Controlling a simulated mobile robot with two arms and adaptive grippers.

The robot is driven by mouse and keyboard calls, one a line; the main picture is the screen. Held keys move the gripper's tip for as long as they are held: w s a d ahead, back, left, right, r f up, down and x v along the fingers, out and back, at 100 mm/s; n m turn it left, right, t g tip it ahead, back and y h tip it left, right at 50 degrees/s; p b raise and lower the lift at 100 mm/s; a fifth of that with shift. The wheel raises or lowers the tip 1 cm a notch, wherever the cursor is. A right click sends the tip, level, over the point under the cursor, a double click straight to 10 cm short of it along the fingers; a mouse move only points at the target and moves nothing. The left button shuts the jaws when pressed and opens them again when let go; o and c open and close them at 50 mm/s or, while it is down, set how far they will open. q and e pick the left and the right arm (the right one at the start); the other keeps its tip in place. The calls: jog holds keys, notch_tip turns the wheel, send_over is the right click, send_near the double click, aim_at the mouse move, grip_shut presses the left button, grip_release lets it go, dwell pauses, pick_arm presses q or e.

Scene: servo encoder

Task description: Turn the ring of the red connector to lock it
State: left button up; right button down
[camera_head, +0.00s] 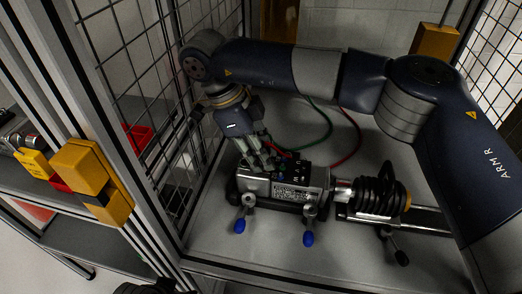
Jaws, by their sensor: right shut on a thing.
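The motor with its encoder (295,187) sits clamped on the bench inside the cage, held by toggle clamps with blue-tipped handles (308,238). The red connector (285,154) is small and partly hidden by my fingers at the top left of the motor, where a red cable and a green cable run. My right gripper (262,163) comes down from the upper left onto this spot, with its fingers shut on what looks like the red connector's ring. The exact contact and the ring's angle are too small to tell. My left gripper is out of view.
A black coil spring or coupling (378,196) stands right of the motor. Metal cage posts and mesh close in the left and right sides. A yellow switch box (92,180) is on the left post. Bare bench (270,257) lies in front of the clamps.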

jog(key=shift+m, duration=0.4)
jog(key=c, duration=1.6)
grip_release()
notch_tip(320, 180, up, 10)
jog(key=shift+r, duration=0.1)
